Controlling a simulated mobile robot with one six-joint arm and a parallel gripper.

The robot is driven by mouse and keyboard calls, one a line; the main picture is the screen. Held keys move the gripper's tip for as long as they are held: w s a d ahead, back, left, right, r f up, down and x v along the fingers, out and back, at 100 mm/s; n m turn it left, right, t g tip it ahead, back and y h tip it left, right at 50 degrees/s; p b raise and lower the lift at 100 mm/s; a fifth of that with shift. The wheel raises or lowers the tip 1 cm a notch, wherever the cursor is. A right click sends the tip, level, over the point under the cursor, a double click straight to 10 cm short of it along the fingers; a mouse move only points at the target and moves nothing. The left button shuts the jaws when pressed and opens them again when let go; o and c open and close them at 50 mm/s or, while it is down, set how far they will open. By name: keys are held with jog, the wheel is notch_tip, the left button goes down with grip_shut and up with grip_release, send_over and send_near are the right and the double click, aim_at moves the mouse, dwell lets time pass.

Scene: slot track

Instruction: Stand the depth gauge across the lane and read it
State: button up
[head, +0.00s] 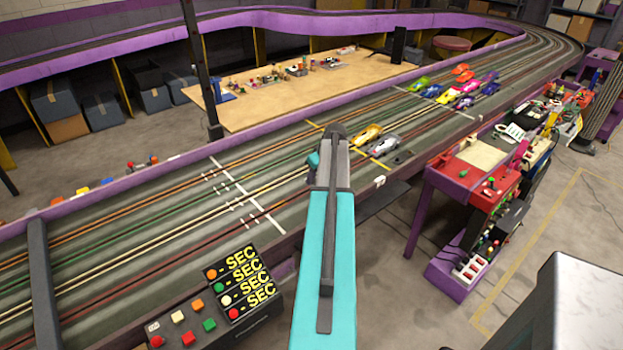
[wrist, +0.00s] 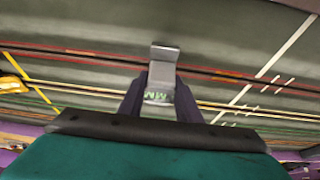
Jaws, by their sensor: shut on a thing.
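The depth gauge (wrist: 162,74) is a small grey metal piece with a wider top end and green MM letters on its lower part, seen in the wrist view. My gripper (wrist: 160,98) is shut on it, one dark finger on each side. The gauge overlaps the red-lined lane (wrist: 90,57) in the picture, with the white-lined lane (wrist: 80,89) just below. I cannot tell whether it touches the track. In the head view my arm hides the gripper and gauge; the track (head: 150,205) runs behind it with orange, green, white and red lane lines.
A yellow car (head: 367,136) and a silver car (head: 384,146) stand by the yellow line on the track. Several coloured cars (head: 465,88) are farther back. A lit SEC display (head: 240,283) with coloured buttons stands at the near edge. A red-topped cart (head: 470,180) is at right.

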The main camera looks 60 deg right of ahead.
jog(key=shift+w+d+f+p, duration=0.2)
jog(key=shift+w+d+p, duration=0.2)
jog(key=shift+w+d, duration=0.9)
jog(key=shift+w+a, duration=0.1)
jog(key=shift+a, duration=0.1)
jog(key=shift+f+p, duration=0.8)
jog(key=shift+f, duration=0.95)
jog(key=shift+f, duration=0.1)
jog(key=o, duration=1.2)
jog(key=shift+o, duration=0.2)
jog(key=shift+r, duration=0.25)
jog(key=shift+b+v, duration=1.4)
jog(key=shift+v, duration=4.5)
jog(key=shift+f, duration=0.1)
